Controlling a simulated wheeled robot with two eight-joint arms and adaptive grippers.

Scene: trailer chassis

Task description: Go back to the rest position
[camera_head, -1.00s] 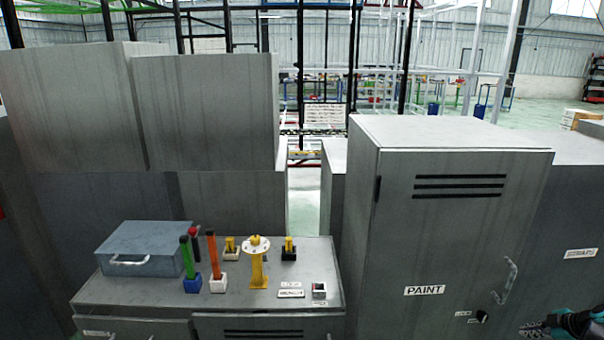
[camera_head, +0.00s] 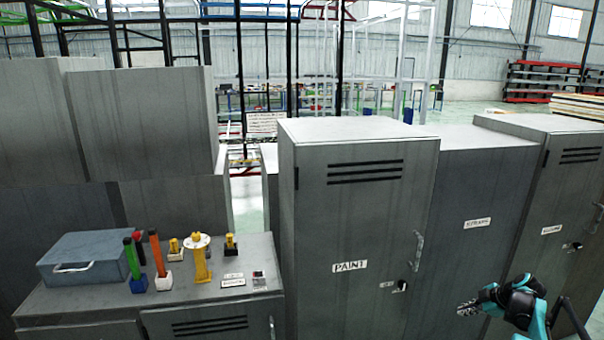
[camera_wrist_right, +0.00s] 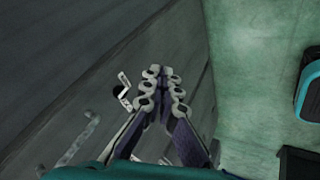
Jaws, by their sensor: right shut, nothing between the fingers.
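My right gripper (camera_head: 468,308) is at the lower right of the head view, in front of the grey cabinets. Its fingers are together with nothing between them; the closed fingers also show in the right wrist view (camera_wrist_right: 163,78). The gripper is near the paint cabinet (camera_head: 350,215), to the right of that cabinet's door handle (camera_head: 418,248). I cannot tell from these views how far it is from the doors. My left gripper is not in view.
A grey bench (camera_head: 100,300) at the left holds a blue-grey toolbox (camera_head: 85,258), colored-handled tools (camera_head: 158,260) and a yellow stand (camera_head: 201,262). More cabinets (camera_head: 480,190) stand to the right.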

